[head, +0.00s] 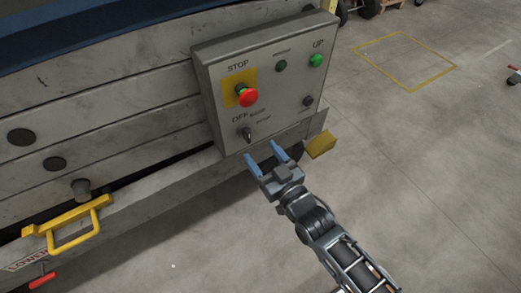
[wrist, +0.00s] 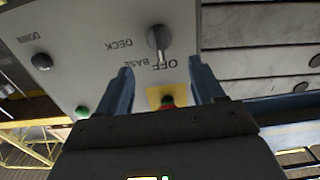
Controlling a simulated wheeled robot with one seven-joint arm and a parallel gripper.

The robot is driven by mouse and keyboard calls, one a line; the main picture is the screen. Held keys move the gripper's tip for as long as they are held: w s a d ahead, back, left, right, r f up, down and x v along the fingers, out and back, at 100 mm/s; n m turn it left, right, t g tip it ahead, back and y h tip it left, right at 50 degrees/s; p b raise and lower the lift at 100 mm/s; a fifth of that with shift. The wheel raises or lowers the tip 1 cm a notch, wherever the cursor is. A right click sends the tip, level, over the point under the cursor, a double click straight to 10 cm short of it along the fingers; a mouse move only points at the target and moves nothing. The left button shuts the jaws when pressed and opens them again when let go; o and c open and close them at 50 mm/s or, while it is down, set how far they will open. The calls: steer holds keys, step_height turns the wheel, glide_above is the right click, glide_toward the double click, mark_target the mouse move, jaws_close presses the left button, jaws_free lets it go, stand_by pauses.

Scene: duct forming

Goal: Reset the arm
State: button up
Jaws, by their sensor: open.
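My gripper (head: 266,158) is open, its two blue fingers apart with nothing between them. It is just below and in front of the grey control box (head: 212,88), near the dark selector knob (head: 246,134). The box also carries a red stop button (head: 248,97) on a yellow plate and a green button (head: 316,60) marked UP. In the wrist view my gripper (wrist: 160,80) points toward the panel, with the selector knob (wrist: 159,38) ahead of the fingertips. The red button (wrist: 167,101) shows between the fingers, partly hidden by the gripper. I cannot tell whether a finger touches the panel.
The grey machine side (head: 100,110) runs along the left. A yellow handle (head: 74,228) sticks out at lower left, and a yellow block (head: 321,145) sits below the box's right corner.

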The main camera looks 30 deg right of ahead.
stand_by(0.4)
steer(key=s+r+g, duration=0.1)
steer(key=s+r, duration=0.4)
steer(key=s, duration=0.9)
steer(key=s+r+g, duration=0.1)
steer(key=s+r, duration=0.3)
steer(key=s, duration=0.9)
steer(key=s+r+p, duration=0.3)
steer(key=r+p, duration=0.3)
steer(key=r, duration=0.4)
steer(key=s+r+g+p, duration=0.1)
steer(key=s+r+p, duration=0.2)
steer(key=r+p, duration=0.3)
step_height(320, 180, up, 4)
steer(key=shift+f, duration=0.15)
steer(key=shift+s, duration=0.1)
